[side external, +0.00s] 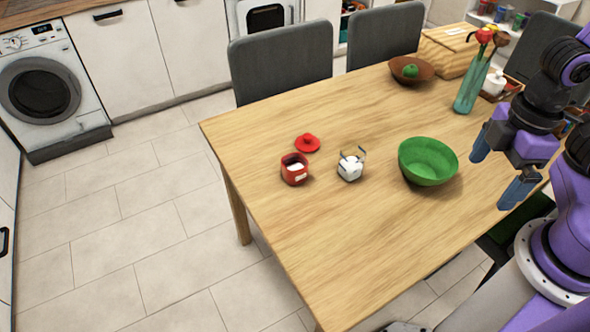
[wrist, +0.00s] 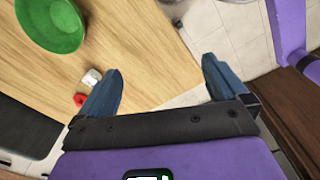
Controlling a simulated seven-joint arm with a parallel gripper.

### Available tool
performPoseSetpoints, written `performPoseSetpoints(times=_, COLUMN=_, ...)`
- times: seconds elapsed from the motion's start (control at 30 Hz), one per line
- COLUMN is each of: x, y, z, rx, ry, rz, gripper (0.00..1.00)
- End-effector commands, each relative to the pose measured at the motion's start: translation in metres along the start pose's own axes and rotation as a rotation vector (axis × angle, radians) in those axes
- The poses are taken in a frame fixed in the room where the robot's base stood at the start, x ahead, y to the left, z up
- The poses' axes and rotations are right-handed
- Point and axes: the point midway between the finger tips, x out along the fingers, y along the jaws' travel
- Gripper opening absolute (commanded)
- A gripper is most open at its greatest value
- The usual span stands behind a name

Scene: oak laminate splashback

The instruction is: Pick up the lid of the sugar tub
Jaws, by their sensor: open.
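A red lid (side external: 307,142) with a small knob lies on the wooden table. Just in front of it stands a small open red tub (side external: 294,169) with something white in it; I take this as the sugar tub. My gripper (side external: 490,181) is open and empty, above the table's right side, well to the right of the lid. In the wrist view my gripper (wrist: 162,65) has its fingers spread with nothing between them. A small red patch (wrist: 80,100) shows left of the left finger; I cannot tell if it is lid or tub.
A white jar (side external: 349,170) with wire parts stands right of the tub. A green bowl (side external: 428,164) sits between it and my gripper. A brown bowl (side external: 411,71) and a vase (side external: 470,88) stand at the back. The table's front is clear.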

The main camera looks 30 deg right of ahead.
Motion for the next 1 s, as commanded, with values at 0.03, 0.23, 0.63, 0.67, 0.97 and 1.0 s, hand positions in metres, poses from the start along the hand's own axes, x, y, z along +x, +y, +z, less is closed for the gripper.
performPoseSetpoints(times=0.03, x=0.0, y=0.0, z=0.0, rx=0.0, ry=0.0, rz=0.0, gripper=1.0)
performPoseSetpoints(times=0.23, x=0.0, y=0.001, z=-0.001, rx=0.003, ry=0.0, rz=0.001, gripper=1.0)
performPoseSetpoints(times=0.63, x=0.005, y=0.067, z=-0.093, rx=0.358, ry=0.043, rz=0.097, gripper=1.0)
performPoseSetpoints(times=0.67, x=0.007, y=0.075, z=-0.102, rx=0.395, ry=0.048, rz=0.107, gripper=1.0)
performPoseSetpoints(times=0.97, x=0.029, y=0.161, z=-0.182, rx=0.764, ry=0.115, rz=0.195, gripper=1.0)
performPoseSetpoints(times=1.0, x=0.034, y=0.173, z=-0.192, rx=0.811, ry=0.125, rz=0.206, gripper=1.0)
